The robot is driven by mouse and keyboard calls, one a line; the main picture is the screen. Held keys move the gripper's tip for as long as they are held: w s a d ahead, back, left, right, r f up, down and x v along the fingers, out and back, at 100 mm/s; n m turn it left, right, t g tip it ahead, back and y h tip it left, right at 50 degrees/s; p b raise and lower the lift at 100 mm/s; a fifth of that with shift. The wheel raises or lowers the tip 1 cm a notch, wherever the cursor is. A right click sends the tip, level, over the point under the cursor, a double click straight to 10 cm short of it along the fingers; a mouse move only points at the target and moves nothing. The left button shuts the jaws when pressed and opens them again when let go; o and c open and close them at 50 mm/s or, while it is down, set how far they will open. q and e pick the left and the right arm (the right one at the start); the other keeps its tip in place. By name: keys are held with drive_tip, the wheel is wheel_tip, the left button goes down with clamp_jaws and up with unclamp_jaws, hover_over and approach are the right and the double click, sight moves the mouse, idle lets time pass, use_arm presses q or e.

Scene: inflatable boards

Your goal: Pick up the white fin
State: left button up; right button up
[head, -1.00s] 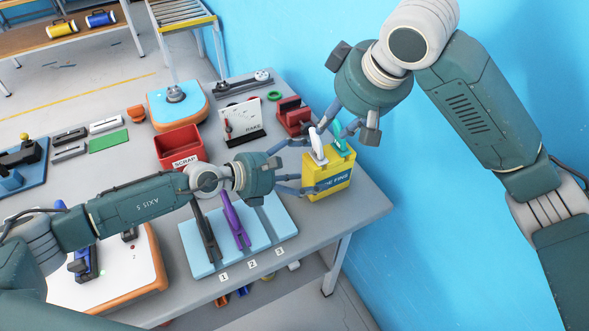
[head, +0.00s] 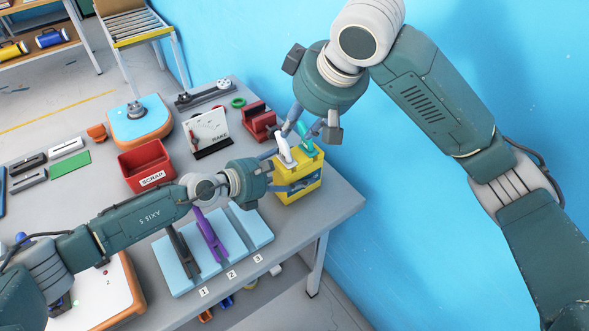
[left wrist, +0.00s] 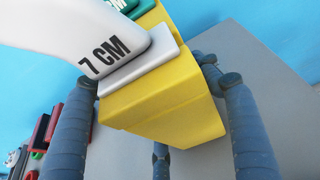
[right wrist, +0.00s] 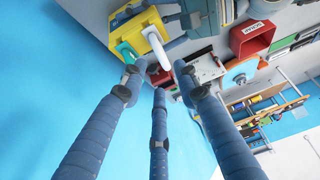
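The white fin (head: 285,150) stands upright in a yellow box (head: 309,181) beside a green fin (head: 306,137). In the left wrist view the white fin (left wrist: 60,32) is close and reads "7 CM". My left gripper (head: 286,186) is at the front of the box, its fingers spread open around the box's lower part (left wrist: 165,110); firm contact is unclear. My right gripper (head: 303,130) is above and behind the fins, pointing down. In the right wrist view its open fingers (right wrist: 158,80) are just short of the white fin (right wrist: 175,46), with nothing between them.
A light blue board (head: 258,224) holds a purple fin (head: 209,234) and a dark fin (head: 183,250). A red scrap bin (head: 146,166), a white rake card (head: 206,132) and a red block (head: 259,121) stand nearby. The blue wall is close on the right.

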sight(288, 144)
idle(0.4)
drive_tip(key=shift+o, duration=1.5)
drive_tip(key=shift+w+r, duration=0.1)
drive_tip(key=shift+g+h, duration=0.4)
drive_tip(key=shift+g, duration=0.1)
drive_tip(key=x, duration=0.3)
drive_tip(key=w+x, duration=0.1)
drive_tip(key=x, duration=0.2)
drive_tip(key=shift+w+a, duration=0.1)
drive_tip(key=shift+a, duration=0.05)
drive_tip(key=x, duration=0.5)
drive_tip(key=shift+f, duration=0.2)
